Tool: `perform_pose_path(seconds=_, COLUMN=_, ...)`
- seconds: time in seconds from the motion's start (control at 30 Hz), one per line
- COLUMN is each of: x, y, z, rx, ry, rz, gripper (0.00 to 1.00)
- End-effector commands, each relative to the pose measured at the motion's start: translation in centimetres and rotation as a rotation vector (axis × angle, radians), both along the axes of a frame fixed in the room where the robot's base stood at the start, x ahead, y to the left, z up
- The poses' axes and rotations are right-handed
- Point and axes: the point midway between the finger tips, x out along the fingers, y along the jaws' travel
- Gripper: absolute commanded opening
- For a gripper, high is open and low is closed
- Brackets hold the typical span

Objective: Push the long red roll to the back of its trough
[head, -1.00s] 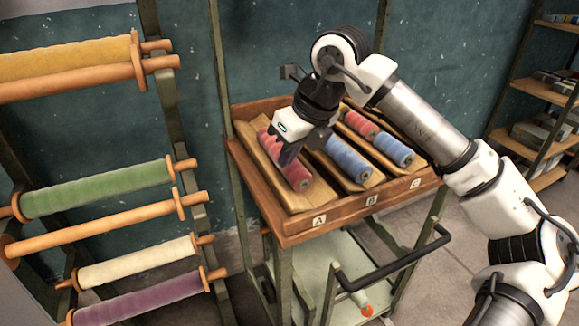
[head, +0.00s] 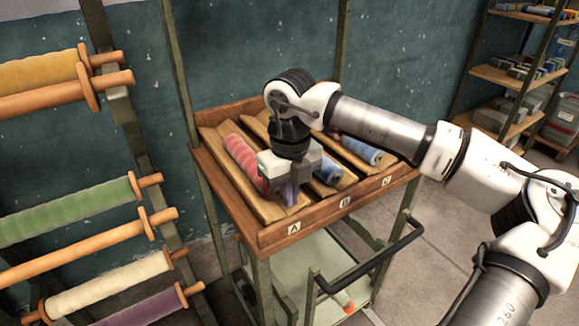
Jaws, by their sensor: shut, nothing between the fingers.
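The long red roll (head: 242,159) lies lengthwise in trough A, the leftmost trough of the wooden tray (head: 277,240). Its back part shows; its front end is hidden behind my gripper. My gripper (head: 290,196) is shut and points down at the front part of trough A, near the roll's front end. I cannot tell whether the fingers touch the roll.
A blue roll (head: 328,173) lies in trough B, partly hidden by my gripper. Another blue roll (head: 361,150) lies in trough C. Wooden ridges divide the troughs. A black handle bar (head: 375,265) sticks out in front. A rack of coloured rolls (head: 75,209) stands at left.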

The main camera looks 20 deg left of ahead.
Motion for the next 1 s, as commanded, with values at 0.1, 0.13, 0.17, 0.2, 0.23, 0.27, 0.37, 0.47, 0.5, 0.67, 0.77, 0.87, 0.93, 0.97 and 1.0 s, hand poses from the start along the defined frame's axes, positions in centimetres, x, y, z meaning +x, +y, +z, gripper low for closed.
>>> perform_pose_path(seconds=0.1, x=0.6, y=1.0, z=-0.7, rx=0.003, ry=0.000, rz=0.002, gripper=0.00)
perform_pose_path(seconds=0.13, x=0.9, y=1.4, z=-0.7, rx=0.002, ry=0.000, rz=0.003, gripper=0.00)
perform_pose_path(seconds=0.17, x=1.2, y=1.7, z=-0.7, rx=0.001, ry=0.000, rz=0.002, gripper=0.00)
perform_pose_path(seconds=0.2, x=1.5, y=2.1, z=-0.8, rx=0.001, ry=0.002, rz=0.002, gripper=0.00)
perform_pose_path(seconds=0.23, x=1.7, y=2.3, z=-0.8, rx=0.002, ry=0.001, rz=0.002, gripper=0.00)
perform_pose_path(seconds=0.27, x=1.9, y=2.5, z=-0.8, rx=0.002, ry=0.001, rz=0.001, gripper=0.00)
perform_pose_path(seconds=0.37, x=2.3, y=3.0, z=-0.9, rx=0.002, ry=-0.001, rz=0.001, gripper=0.00)
perform_pose_path(seconds=0.47, x=2.5, y=3.2, z=-1.0, rx=0.001, ry=-0.001, rz=0.000, gripper=0.00)
perform_pose_path(seconds=0.5, x=2.5, y=3.2, z=-1.0, rx=0.001, ry=-0.001, rz=0.000, gripper=0.00)
perform_pose_path(seconds=0.67, x=2.5, y=3.2, z=-1.1, rx=0.001, ry=-0.001, rz=0.000, gripper=0.00)
perform_pose_path(seconds=0.77, x=2.5, y=3.2, z=-1.1, rx=0.001, ry=-0.001, rz=0.000, gripper=0.00)
perform_pose_path(seconds=0.87, x=2.9, y=3.8, z=-1.2, rx=0.001, ry=-0.001, rz=0.002, gripper=0.00)
perform_pose_path(seconds=0.93, x=3.6, y=4.7, z=-1.3, rx=0.000, ry=-0.001, rz=0.002, gripper=0.00)
perform_pose_path(seconds=0.97, x=4.0, y=5.2, z=-1.3, rx=0.001, ry=-0.002, rz=0.002, gripper=0.00)
perform_pose_path(seconds=1.0, x=4.5, y=5.9, z=-1.3, rx=0.001, ry=-0.003, rz=0.002, gripper=0.00)
